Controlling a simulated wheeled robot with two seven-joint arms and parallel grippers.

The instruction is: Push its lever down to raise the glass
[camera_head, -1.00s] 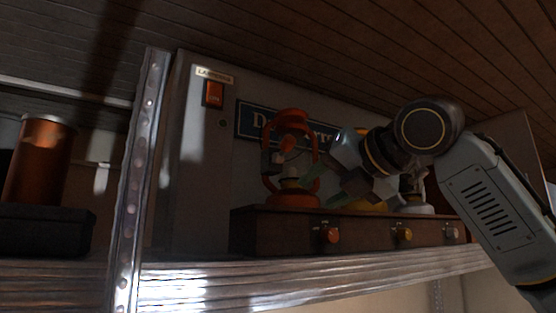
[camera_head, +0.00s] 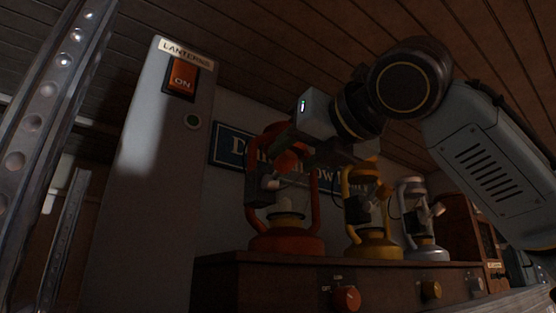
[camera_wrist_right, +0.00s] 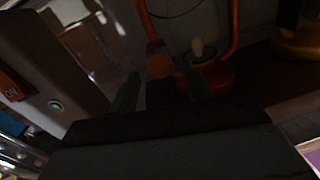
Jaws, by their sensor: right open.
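The red-orange lantern (camera_head: 286,243) stands left-most on a dark wooden box. Its glass and burner show only partly inside the frame. My right gripper (camera_head: 285,152) is in front of its upper part, with its jaws apart and nothing held. In the right wrist view, the open fingers (camera_wrist_right: 158,88) point at the lantern's base and wire frame (camera_wrist_right: 213,76). A round orange knob (camera_wrist_right: 158,66), which looks like the lever's end, shows between the fingertips. I cannot tell if they touch it. My left gripper is not in view.
A yellow lantern (camera_head: 373,246) and a grey lantern (camera_head: 424,249) stand to the right. The wooden box (camera_head: 240,284) has knobs on its front. A grey panel (camera_head: 150,170) labelled LANTERNS has an orange ON switch (camera_head: 181,80). A metal post (camera_head: 50,110) stands left.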

